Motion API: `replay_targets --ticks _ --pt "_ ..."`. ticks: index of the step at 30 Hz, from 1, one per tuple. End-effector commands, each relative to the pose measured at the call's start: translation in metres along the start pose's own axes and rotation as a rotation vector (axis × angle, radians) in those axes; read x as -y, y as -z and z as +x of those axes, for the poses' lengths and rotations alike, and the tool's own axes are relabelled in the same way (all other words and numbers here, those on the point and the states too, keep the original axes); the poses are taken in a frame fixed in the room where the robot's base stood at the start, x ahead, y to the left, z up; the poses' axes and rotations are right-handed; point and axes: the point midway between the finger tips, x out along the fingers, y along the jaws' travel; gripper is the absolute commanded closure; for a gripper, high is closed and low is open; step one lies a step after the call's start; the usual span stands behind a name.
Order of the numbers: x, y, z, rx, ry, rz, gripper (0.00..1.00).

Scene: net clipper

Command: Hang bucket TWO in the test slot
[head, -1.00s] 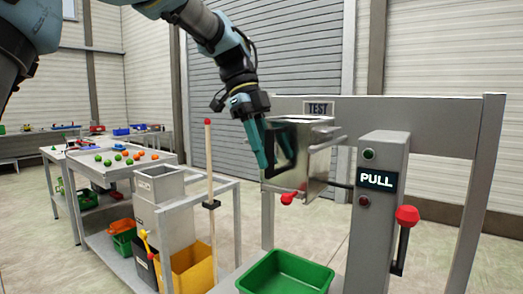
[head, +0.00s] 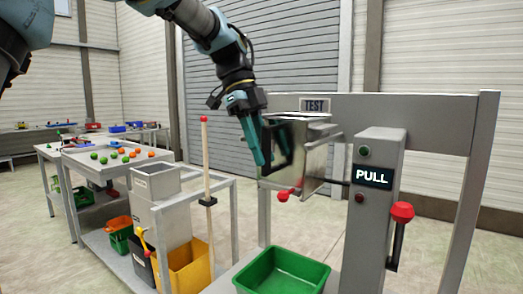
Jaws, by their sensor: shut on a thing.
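A shiny metal bucket (head: 309,163) is up at the test frame, just below the TEST sign (head: 314,105). A red knob (head: 284,196) shows at its lower front. My gripper (head: 262,150) is at the bucket's left side, pointing down, and is shut on a dark handle there. No number on the bucket can be read from here. The slot itself is hidden behind the bucket and my gripper, so I cannot tell whether the bucket rests in it.
A grey post with a PULL display (head: 373,178) and a red-knobbed lever (head: 402,212) stands at the right. A green bin (head: 283,270) sits below the bucket. An upright stick with a red tip (head: 206,160) stands left of my gripper. A table (head: 120,166) with coloured balls is farther left.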

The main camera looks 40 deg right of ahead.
Motion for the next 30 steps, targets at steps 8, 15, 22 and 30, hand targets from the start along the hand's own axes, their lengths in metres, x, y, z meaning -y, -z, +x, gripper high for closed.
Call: replay_targets --ticks 8,15,22,30 --pt "0.0 -0.002 0.004 0.0 0.002 0.001 1.0" --pt "0.0 -0.003 0.008 0.0 0.002 0.001 1.0" --pt "0.0 -0.005 0.011 0.0 0.002 0.001 1.0" --pt "0.0 -0.007 0.016 0.0 0.002 0.001 1.0"
